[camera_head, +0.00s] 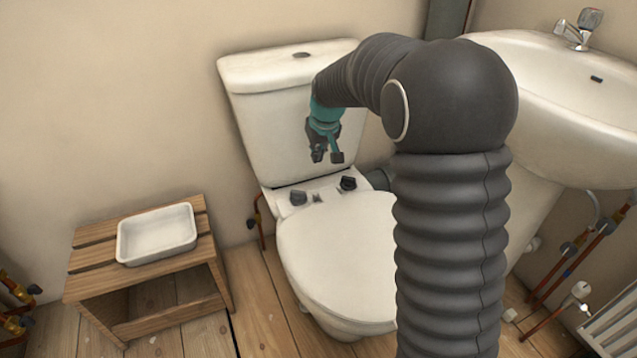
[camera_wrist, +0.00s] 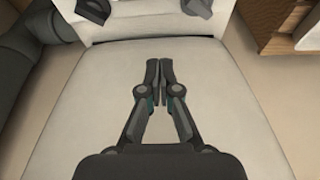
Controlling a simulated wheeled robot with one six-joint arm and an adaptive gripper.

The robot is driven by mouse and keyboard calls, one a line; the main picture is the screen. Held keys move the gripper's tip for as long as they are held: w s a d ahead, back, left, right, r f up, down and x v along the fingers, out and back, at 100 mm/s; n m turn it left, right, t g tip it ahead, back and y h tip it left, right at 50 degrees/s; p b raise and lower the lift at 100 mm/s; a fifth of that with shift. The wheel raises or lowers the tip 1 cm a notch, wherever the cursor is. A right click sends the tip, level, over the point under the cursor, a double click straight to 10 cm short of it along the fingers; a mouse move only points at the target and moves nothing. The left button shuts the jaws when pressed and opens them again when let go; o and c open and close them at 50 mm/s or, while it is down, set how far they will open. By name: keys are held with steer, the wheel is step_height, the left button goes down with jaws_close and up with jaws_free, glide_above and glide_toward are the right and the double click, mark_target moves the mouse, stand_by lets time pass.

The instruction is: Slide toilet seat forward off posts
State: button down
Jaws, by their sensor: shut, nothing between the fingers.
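The toilet seat with its white lid (camera_head: 335,245) is down on the bowl in the head view. Two dark posts or knobs, the left one (camera_head: 298,198) and the right one (camera_head: 348,183), stand on the ledge behind it. My gripper (camera_head: 327,158) points down in front of the cistern, above and behind the posts. In the wrist view my gripper (camera_wrist: 160,64) is shut and empty, with the pale cistern front behind it. The dark posts show at the top edge there, one at left (camera_wrist: 92,8) and one at right (camera_wrist: 190,6). My arm hides the right side of the seat.
The white cistern (camera_head: 270,120) stands against the wall behind the seat. A wooden stool (camera_head: 95,260) with a white tray (camera_head: 157,252) is at left. A washbasin (camera_head: 570,110) and copper pipes (camera_head: 570,260) are at right. Floor between stool and toilet is clear.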

mark_target(316, 193)
steer(key=b+x, duration=0.1)
steer(key=x, duration=0.9)
steer(key=shift+f, duration=0.15)
steer(key=s, duration=0.1)
steer(key=s+d, duration=0.1)
steer(key=shift+s, duration=0.3)
steer(key=shift+s+d, duration=0.15)
steer(key=shift+s, duration=0.45)
